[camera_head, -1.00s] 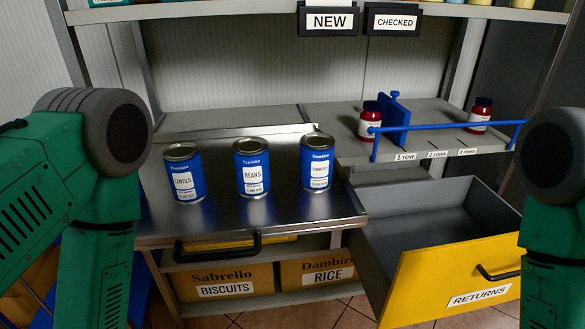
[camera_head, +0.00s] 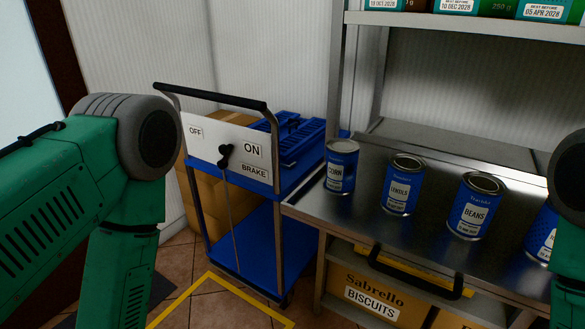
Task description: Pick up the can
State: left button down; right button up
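Several blue cans stand upright in a row on the metal counter (camera_head: 355,214). The corn can (camera_head: 341,166) is at the counter's left end. The lentils can (camera_head: 403,184) and the beans can (camera_head: 474,206) stand to its right. Another blue can (camera_head: 541,234) is partly hidden at the right edge behind my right arm. My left arm comes in from the left and my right arm shows at the right edge. Neither gripper is in the picture, and no can is seen held.
A blue trolley (camera_head: 262,228) with an ON/OFF brake lever (camera_head: 226,158) stands left of the counter, with a blue crate (camera_head: 292,140) on top. Cardboard boxes stand behind it. A biscuits box (camera_head: 368,292) is under the counter. A shelf (camera_head: 470,24) hangs above. Yellow tape (camera_head: 205,282) marks the floor.

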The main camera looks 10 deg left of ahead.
aim_at(341, 154)
jog(key=i+j, duration=0.15)
jog(key=j, duration=0.25)
jog(key=i+j+z, duration=0.25)
jog(key=j+z, duration=0.25)
jog(key=j, duration=0.25)
jog(key=j+z, duration=0.25)
jog(key=j, duration=0.15)
